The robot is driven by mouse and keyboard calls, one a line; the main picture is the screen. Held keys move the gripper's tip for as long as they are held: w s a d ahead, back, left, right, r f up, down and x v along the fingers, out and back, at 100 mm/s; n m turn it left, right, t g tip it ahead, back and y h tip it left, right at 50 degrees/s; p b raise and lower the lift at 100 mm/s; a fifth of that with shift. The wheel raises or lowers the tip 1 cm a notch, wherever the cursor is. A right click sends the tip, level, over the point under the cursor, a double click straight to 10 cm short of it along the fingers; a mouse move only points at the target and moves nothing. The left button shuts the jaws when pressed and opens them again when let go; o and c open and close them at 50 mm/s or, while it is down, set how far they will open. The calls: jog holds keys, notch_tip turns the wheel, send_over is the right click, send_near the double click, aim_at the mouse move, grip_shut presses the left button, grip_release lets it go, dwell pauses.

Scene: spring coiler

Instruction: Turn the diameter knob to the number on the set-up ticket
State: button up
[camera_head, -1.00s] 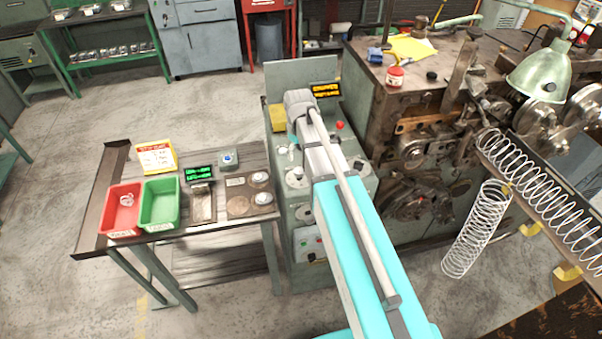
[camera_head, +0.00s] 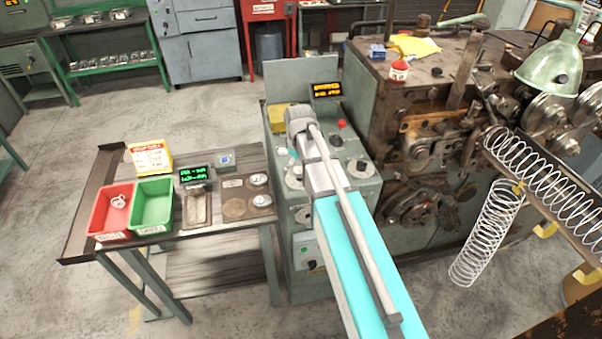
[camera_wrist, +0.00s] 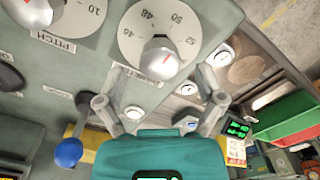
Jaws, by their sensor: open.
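The knob with the white dial (camera_wrist: 130,42) numbered 46 to 52 is at the top middle of the wrist view. The label beneath is partly covered and seems to end in "METER". My gripper (camera_wrist: 160,108) has its two grey fingers spread, one either side below the knob, with nothing between them. I cannot tell whether they touch the panel. In the head view my arm hides the fingers. The yellow and white ticket (camera_head: 152,157) stands at the table's back; its number is too small to read. It also shows in the wrist view (camera_wrist: 236,150).
A second knob marked PITCH (camera_wrist: 35,14) lies left of the dial. A blue ball lever (camera_wrist: 68,152) stands beside the left finger. A red bin (camera_head: 111,210), a green bin (camera_head: 153,204) and a small green display (camera_head: 194,174) are on the side table.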

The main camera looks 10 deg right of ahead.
jog(key=shift+f+b, duration=0.45)
jog(key=shift+f, duration=0.2)
jog(key=c, duration=1.1)
jog(key=shift+d, duration=0.2)
jog(key=shift+c, duration=0.2)
jog(key=shift+a, duration=0.15)
